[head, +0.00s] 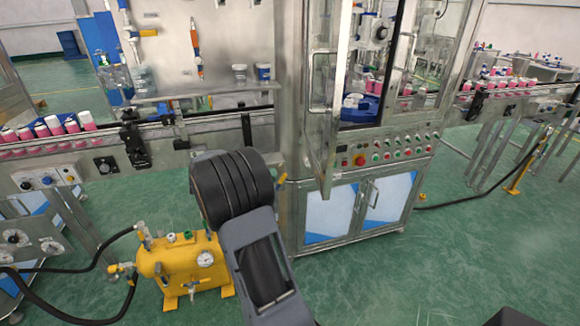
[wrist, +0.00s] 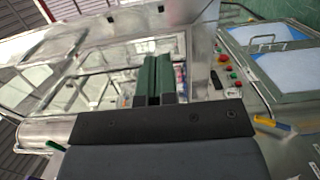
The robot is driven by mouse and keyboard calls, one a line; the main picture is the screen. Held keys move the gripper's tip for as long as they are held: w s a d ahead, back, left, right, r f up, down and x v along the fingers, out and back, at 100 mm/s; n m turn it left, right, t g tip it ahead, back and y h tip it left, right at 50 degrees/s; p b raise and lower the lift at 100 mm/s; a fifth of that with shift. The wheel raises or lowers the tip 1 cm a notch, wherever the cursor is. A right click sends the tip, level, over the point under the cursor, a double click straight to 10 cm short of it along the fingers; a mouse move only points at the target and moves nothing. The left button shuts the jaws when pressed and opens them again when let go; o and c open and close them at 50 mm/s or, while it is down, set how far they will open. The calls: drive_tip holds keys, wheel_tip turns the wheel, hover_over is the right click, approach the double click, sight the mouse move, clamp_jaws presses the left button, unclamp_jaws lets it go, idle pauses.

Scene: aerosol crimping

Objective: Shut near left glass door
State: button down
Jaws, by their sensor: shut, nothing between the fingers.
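The near left glass door (head: 325,130) stands swung open at the front of the crimping machine (head: 292,90) in the head view. It has a metal frame and an upright bar handle (head: 312,82). The machine's opening to the right of the door shows a blue fixture (head: 362,108) inside. In the wrist view my gripper (wrist: 162,84) has its two green fingers together with nothing between them. Metal framing and glass panes lie beyond the fingers, but I cannot tell which pane is the door or whether they touch it. In the head view my arm hides the gripper.
A control panel (head: 385,150) with coloured buttons sits below the opening, above blue-panelled cabinet doors (head: 385,200). A conveyor with pink cans (head: 60,125) runs along the left. A yellow tank (head: 180,265) with hoses stands on the floor.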

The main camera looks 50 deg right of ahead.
sight(324, 171)
drive_tip(key=p+x, duration=0.2)
drive_tip(key=x, duration=0.9)
drive_tip(key=shift+s, duration=0.2)
drive_tip(key=shift+x, duration=0.9)
drive_tip(key=shift+w+f, duration=0.1)
drive_tip(key=shift+d, duration=0.1)
